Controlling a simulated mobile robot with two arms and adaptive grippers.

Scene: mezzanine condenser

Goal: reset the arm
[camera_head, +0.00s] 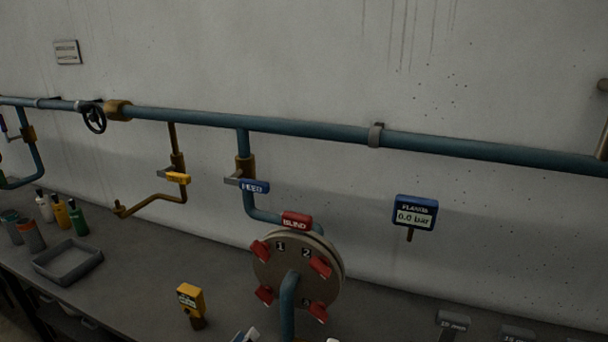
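I make out neither of my grippers in the head view, and no arm reaches across the scene. A round flange (264,283) with several red clamps stands on the bench under a red BLIND tag (296,221). The numbers 1 and 2 show on its face. A blue pipe (288,305) comes out of its front. A small pale and blue thing (246,335) is cut off by the bottom edge, and I cannot tell what it is.
A blue pipe (300,129) runs along the wall, with a black handwheel (94,117), a yellow-handled valve (178,178) and a blue FEED handle (254,186). A gauge (415,213) reads 0.0 bar. A grey tray (68,276), bottles (77,219) and a yellow device (190,300) stand on the bench.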

